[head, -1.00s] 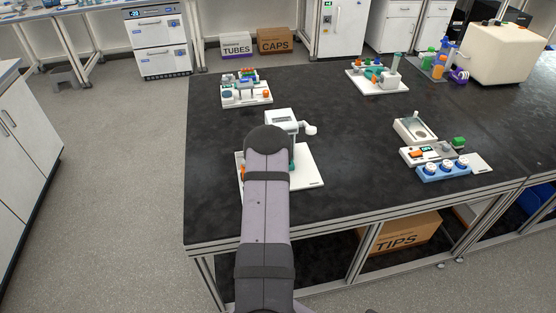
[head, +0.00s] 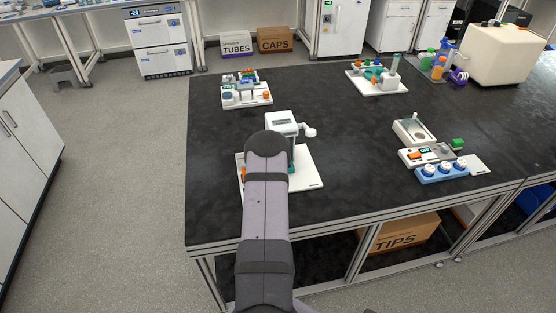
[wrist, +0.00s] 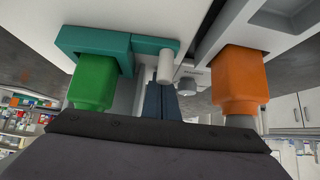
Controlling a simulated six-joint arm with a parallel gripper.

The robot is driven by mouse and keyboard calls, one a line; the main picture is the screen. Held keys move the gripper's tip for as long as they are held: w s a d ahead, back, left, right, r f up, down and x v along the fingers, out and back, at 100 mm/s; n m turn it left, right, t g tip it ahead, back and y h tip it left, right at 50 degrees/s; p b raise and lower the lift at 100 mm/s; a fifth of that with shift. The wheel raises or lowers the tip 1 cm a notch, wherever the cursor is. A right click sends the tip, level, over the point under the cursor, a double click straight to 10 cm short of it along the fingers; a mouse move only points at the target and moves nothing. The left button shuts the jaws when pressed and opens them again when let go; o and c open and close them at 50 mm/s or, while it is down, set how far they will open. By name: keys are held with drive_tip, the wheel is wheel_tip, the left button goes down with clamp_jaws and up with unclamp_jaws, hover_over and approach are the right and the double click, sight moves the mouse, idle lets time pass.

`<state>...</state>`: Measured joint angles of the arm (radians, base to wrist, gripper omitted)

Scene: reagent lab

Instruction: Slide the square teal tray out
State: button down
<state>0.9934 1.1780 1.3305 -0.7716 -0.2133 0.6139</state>
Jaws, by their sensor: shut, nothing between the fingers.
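The teal tray (wrist: 92,43) shows in the wrist view as a teal frame at the upper left, against a white surface. A pale cylindrical peg (wrist: 167,67) stands at its right end. A sliver of teal (head: 291,167) shows beside my arm in the head view. My gripper (wrist: 161,98) is shut, with dark fingers just below the peg; I cannot tell whether they touch it. Nothing is held. In the head view my arm hides the gripper and most of the tray.
A white device (head: 282,124) stands on a white board (head: 309,172). Other kits sit on the black bench (head: 345,130), including a blue rack (head: 440,174) at right. Bench between is clear.

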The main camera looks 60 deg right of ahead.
wheel_tip(320, 180, up, 7)
drive_tip(key=p, duration=0.7)
idle(0.4)
drive_tip(key=shift+w, duration=0.1)
drive_tip(key=w+r+m+g+b, duration=0.1)
drive_tip(key=w+r+m+b, duration=0.25)
drive_tip(key=r+b, duration=0.35)
drive_tip(key=shift+s+a+g+y+b, duration=1.75)
drive_tip(key=shift+s+a+b, duration=0.85)
drive_tip(key=shift+s, duration=1.55)
drive_tip(key=shift+n, duration=0.25)
drive_tip(key=shift+p+x, duration=2)
drive_tip(key=shift+x, duration=3.25)
